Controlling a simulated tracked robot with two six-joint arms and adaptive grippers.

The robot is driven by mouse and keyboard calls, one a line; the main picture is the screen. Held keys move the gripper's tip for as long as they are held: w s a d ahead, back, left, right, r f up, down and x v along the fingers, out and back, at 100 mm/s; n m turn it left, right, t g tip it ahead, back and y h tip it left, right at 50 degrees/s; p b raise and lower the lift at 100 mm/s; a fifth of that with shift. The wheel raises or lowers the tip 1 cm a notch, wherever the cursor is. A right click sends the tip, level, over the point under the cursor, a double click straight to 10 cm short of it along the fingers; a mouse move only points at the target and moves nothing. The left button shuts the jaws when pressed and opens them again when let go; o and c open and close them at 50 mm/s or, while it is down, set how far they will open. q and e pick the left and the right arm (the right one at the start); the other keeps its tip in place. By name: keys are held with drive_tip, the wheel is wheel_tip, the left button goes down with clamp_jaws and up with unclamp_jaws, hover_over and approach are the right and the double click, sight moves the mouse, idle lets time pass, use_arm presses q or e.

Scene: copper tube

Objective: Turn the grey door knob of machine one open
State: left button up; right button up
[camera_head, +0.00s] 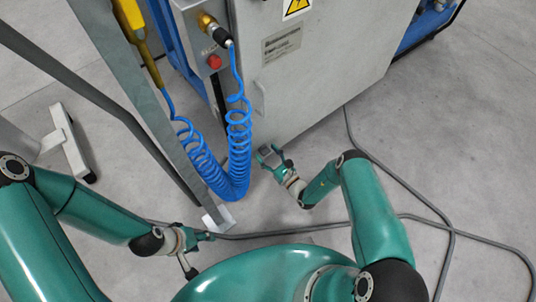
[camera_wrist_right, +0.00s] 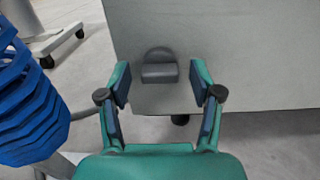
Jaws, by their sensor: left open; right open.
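The dark grey door knob (camera_wrist_right: 159,68) sits on the lower part of the light grey machine door (camera_wrist_right: 235,60) in the right wrist view. My right gripper (camera_wrist_right: 161,84) is open, with its two teal fingers on either side of the knob in that view. In the head view the right gripper (camera_head: 270,155) is low by the bottom edge of the machine (camera_head: 315,70); I cannot make out the knob there. My left gripper (camera_head: 203,238) is open and empty at the lower left, away from the machine.
A coiled blue hose (camera_head: 236,130) hangs from the machine's left side, below a red button (camera_head: 214,61). A grey metal post (camera_head: 140,85) stands at the left, near my left arm. Grey cables (camera_head: 405,180) lie on the floor at the right, which is otherwise clear.

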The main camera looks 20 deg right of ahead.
drive_tip(key=shift+c, duration=0.2)
drive_tip(key=c, duration=1.1)
drive_tip(key=shift+m, duration=0.3)
drive_tip(key=m+b, duration=0.3)
drive_tip(key=m, duration=0.5)
drive_tip(key=m+b, duration=0.4)
drive_tip(key=m, duration=0.5)
drive_tip(key=shift+d+f, duration=0.15)
drive_tip(key=shift+m, duration=0.3)
